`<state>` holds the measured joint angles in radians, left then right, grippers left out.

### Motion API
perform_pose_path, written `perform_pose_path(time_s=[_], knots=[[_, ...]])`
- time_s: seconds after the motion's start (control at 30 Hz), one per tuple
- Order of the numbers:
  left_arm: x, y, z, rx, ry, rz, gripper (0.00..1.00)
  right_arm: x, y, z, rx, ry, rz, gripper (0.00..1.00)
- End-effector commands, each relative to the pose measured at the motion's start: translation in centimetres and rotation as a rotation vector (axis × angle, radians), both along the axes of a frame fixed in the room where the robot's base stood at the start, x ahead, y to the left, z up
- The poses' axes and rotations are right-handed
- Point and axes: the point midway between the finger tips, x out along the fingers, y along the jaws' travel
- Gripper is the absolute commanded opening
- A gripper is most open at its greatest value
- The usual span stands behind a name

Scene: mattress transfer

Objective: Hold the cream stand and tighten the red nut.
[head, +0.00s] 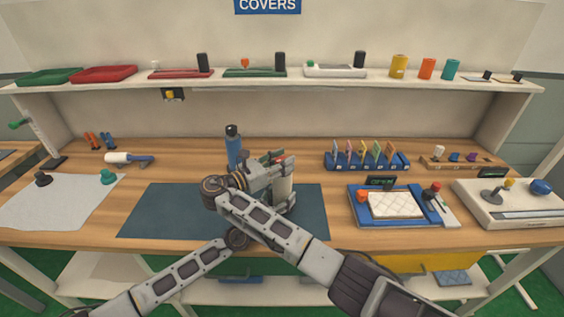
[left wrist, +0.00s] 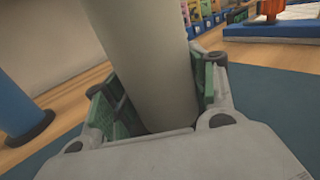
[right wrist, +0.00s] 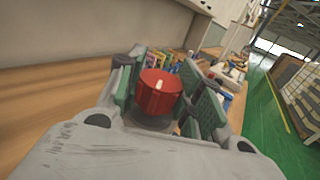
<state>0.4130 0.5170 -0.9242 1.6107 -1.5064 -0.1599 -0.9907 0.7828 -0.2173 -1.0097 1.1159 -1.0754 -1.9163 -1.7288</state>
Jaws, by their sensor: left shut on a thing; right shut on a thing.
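The cream stand (head: 283,187) is an upright post on the dark blue mat (head: 160,208) in the head view, partly hidden by my arms. In the left wrist view the cream stand (left wrist: 152,60) rises between the green finger pads. My left gripper (left wrist: 155,95) is shut around it. The red nut (right wrist: 160,94) is a red cylinder with a pale mark on top in the right wrist view. My right gripper (right wrist: 165,100) is shut on it, with green pads on either side. In the head view only a little red shows at the top of the stand.
A blue bottle (head: 233,150) stands close behind and left of the stand. A blue tray (head: 360,216) with a quilted pad and a rack of coloured cards (head: 365,162) are to the right. A grey sheet (head: 55,208) lies at left. My arms cross in front of the mat.

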Motion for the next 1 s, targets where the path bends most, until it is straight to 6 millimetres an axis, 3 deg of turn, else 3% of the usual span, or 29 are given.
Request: perform_pose_path(time_s=[0.73,0.77,0.9,1.0], knots=[[-0.09,-0.03,-0.08,0.001,0.0,-0.002,0.0,-0.02,-0.04,-0.08,-0.003,0.002,-0.054,0.12],[-0.09,-0.03,-0.08,0.001,0.0,-0.002,0.0,-0.03,-0.03,-0.08,-0.003,0.002,-0.054,0.39],[-0.08,-0.04,-0.08,0.001,0.0,-0.002,0.0,-0.04,0.0,-0.07,-0.002,0.001,-0.053,0.57],[-0.07,-0.03,-0.09,0.001,0.002,-0.001,0.0,-0.05,0.01,-0.05,-0.002,0.001,-0.053,0.58]])
